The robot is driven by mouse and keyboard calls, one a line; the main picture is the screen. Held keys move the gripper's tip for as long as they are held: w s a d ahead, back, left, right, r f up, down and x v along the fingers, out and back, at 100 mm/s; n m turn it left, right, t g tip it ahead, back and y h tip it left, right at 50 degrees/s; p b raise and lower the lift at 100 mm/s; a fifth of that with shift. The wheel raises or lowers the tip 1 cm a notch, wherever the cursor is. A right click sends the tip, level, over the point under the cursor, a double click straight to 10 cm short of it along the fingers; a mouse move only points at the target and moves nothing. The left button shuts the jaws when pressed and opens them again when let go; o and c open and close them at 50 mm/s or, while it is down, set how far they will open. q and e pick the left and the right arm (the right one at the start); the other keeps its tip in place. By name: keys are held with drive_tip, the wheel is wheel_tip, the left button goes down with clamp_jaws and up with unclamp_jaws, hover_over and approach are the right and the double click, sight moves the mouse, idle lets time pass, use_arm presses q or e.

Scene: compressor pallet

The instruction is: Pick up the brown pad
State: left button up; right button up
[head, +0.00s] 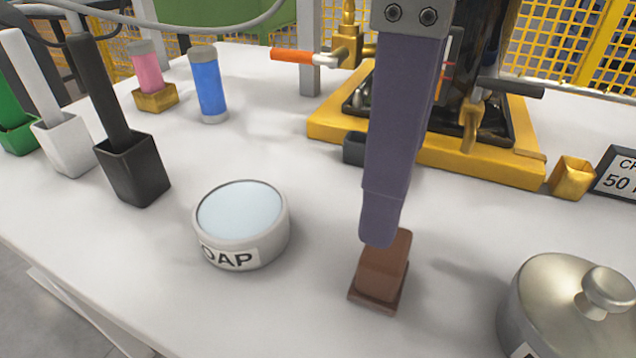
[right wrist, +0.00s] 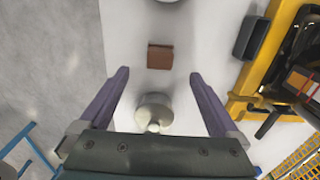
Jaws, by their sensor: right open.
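The brown pad (head: 382,278) is a small brown block with a wider base, standing on the white table (head: 290,310) between the soap dish and the metal pot. My right gripper (head: 378,238) hangs above it, fingers pointing down, and its near purple finger overlaps the pad's top in the head view. In the right wrist view the gripper (right wrist: 159,75) is open and empty, with the pad (right wrist: 160,57) a little beyond the line of the fingertips and centred between them. I cannot tell the exact height gap. My left gripper is not in view.
A round soap dish (head: 240,250) stands left of the pad. A lidded metal pot (head: 560,310) stands to the right. A yellow compressor pallet (head: 490,165) and a small dark box (head: 354,149) are behind. Holders with brushes (head: 132,170) stand at the left.

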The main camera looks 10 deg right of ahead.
sight(384, 253)
wheel_tip(384, 253, down, 4)
drive_tip(key=shift+s+d+f+b, duration=0.15)
drive_tip(key=shift+f+b, duration=0.1)
drive_tip(key=shift+b, duration=0.2)
wheel_tip(384, 253, down, 5)
drive_tip(key=shift+f+b, duration=0.2)
drive_tip(key=shift+b, duration=0.55)
drive_tip(key=shift+c, duration=0.3)
drive_tip(key=shift+r, duration=0.1)
clamp_jaws()
drive_tip(key=shift+r, duration=0.1)
